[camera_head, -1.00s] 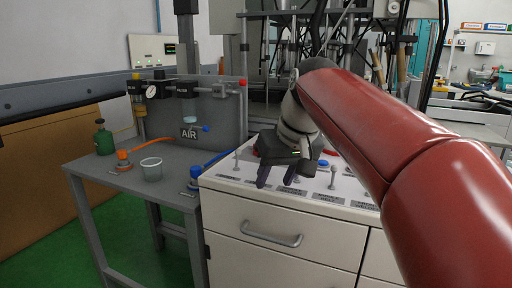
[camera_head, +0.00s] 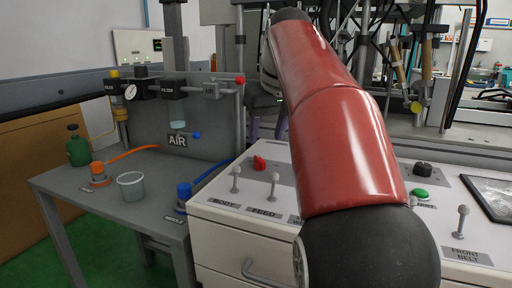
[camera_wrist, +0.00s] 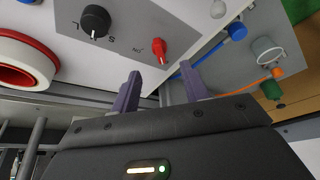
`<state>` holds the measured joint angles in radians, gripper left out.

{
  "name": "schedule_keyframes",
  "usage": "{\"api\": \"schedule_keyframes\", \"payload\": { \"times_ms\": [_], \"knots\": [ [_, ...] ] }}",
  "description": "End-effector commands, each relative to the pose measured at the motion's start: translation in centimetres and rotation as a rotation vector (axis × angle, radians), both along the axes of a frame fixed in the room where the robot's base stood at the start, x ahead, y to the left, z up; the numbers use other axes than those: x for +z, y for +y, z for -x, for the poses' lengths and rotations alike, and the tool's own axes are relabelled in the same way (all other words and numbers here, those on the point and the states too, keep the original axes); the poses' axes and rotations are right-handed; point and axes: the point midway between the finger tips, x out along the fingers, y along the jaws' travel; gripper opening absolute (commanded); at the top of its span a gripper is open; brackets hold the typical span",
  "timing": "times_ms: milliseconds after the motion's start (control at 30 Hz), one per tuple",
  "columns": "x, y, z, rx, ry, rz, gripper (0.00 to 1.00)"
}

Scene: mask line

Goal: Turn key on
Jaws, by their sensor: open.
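A red key-like knob (camera_head: 259,163) stands on the grey plate of the white control panel, near its left back corner. In the wrist view the red key (camera_wrist: 159,48) shows just beyond the fingertips, beside a small marking that I cannot read fully. My gripper (camera_wrist: 162,76) is open, with two purple fingers apart and nothing between them. The key lies ahead of the gap, apart from the fingers. In the head view, my red arm hides most of the gripper; a purple finger (camera_head: 254,129) shows behind the panel's back edge.
A black knob (camera_wrist: 95,20) shares the key's plate. Toggle switches (camera_head: 273,184) stand in front of it. A green button (camera_head: 420,195) is to the right. A grey table (camera_head: 75,186) at left holds a clear cup (camera_head: 131,185) and blue valve (camera_head: 184,192). A red-and-white roll (camera_wrist: 24,62) is near the gripper.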

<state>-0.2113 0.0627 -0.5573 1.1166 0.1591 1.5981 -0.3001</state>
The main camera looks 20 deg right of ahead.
Motion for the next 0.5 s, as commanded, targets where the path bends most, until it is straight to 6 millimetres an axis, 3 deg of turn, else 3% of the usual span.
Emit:
{"api": "schedule_keyframes", "payload": {
  "times_ms": [167,500],
  "knots": [
    [-1.4,0.1,-0.5,0.001,0.002,-0.001,0.45],
    [-6.2,0.1,-2.5,0.002,0.001,0.0,0.45]
  ]
}}
